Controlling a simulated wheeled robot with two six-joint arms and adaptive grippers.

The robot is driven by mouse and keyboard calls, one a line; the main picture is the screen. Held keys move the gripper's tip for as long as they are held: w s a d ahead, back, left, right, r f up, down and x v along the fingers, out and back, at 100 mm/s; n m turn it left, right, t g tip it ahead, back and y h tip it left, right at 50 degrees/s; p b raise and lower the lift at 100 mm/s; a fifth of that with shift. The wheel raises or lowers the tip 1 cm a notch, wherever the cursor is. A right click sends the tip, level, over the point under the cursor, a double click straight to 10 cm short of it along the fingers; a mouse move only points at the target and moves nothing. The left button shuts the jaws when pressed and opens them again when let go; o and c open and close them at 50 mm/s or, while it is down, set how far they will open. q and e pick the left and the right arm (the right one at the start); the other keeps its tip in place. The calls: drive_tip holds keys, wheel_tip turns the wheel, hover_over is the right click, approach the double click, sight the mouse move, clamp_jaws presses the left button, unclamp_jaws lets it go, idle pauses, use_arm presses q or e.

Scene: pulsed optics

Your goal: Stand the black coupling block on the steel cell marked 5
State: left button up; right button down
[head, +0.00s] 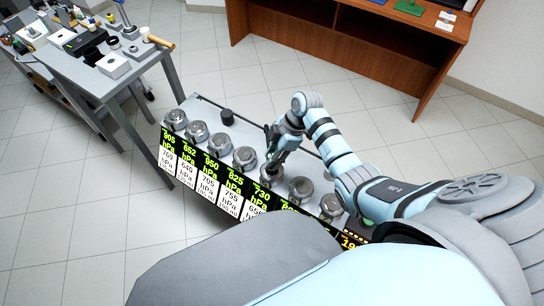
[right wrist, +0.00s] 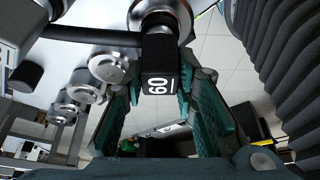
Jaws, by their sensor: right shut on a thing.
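The black coupling block (right wrist: 158,68), with a white marking that looks like 60, is between the green fingers of my right gripper (right wrist: 158,90). The gripper is shut on it. A steel cell (right wrist: 155,15) is right by the block in the right wrist view; I cannot tell whether they touch. In the head view my right gripper (head: 273,158) is over the row of steel cells, at the fifth cell from the left (head: 271,177). The block cannot be made out there. I cannot read a number 5 on any cell. My left gripper is not in view.
More steel cells (head: 196,131) stand along the grey bench (head: 245,128), with lit hPa displays (head: 209,165) on its front. A black cylinder (head: 227,117) stands behind them. A side table (head: 85,65) with parts is at left, a wooden desk (head: 360,45) behind.

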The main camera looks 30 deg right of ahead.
drive_tip(key=shift+f, duration=0.1)
drive_tip(key=c, duration=1.3)
unclamp_jaws()
drive_tip(key=shift+r, duration=0.2)
drive_tip(key=p+v, duration=0.3)
drive_tip(key=v, duration=0.9)
